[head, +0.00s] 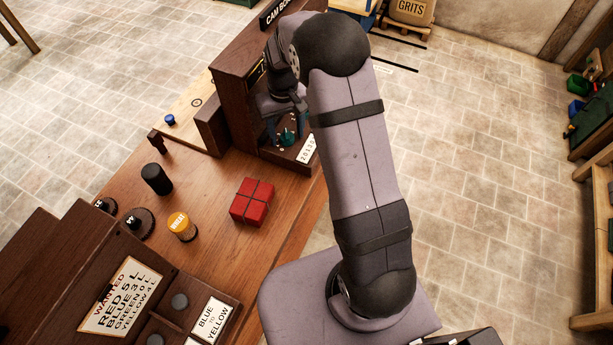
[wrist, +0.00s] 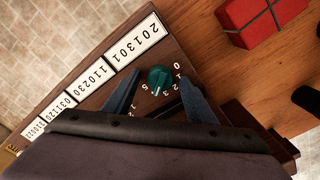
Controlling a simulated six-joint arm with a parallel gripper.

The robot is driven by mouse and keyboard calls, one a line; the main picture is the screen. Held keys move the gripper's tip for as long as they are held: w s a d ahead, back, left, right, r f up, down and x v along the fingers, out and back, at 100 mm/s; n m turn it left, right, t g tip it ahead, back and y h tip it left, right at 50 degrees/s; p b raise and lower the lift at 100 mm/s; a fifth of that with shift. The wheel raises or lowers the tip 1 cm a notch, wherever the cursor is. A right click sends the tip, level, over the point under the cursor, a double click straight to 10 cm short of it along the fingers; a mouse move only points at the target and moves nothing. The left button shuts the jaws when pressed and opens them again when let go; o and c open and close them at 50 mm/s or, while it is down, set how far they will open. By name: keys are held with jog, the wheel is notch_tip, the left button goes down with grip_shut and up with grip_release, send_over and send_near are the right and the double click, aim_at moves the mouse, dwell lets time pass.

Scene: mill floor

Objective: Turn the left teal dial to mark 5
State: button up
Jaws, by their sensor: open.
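A teal dial (wrist: 159,78) sits on the dark wooden cam box panel. It also shows in the head view (head: 287,138), partly behind my gripper. Numbers ring it in the wrist view, with 0 at its right and 5 at its lower left. A small white mark shows at its lower edge; I cannot tell for sure which number it points to. My gripper (wrist: 160,100) is open, with one finger on each side of the dial and apart from it. In the head view my gripper (head: 285,124) hangs just over the dial. No second dial shows; my wrist hides part of the panel.
White number plates (wrist: 138,38) line the panel beside the dial. A red block (head: 252,202) lies on the bench, near a black cylinder (head: 157,179) and a yellow spool (head: 182,227). A "WANTED" card (head: 121,296) stands at the front left. Bench space left of the red block is partly clear.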

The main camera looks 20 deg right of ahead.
aim_at(287, 133)
jog(key=n, duration=1.2)
notch_tip(287, 133, up, 7)
jog(key=shift+r+b, duration=0.1)
jog(key=shift+b, duration=1.05)
jog(key=s+f+m+b, duration=0.2)
jog(key=s+m, duration=0.4)
jog(key=s, duration=0.6)
jog(key=s+a+f+m+b, duration=0.1)
jog(key=s+f+m, duration=0.3)
jog(key=s, duration=0.8)
jog(key=shift+f+m+b, duration=0.3)
jog(key=shift+m+b, duration=0.15)
jog(key=shift+m, duration=0.65)
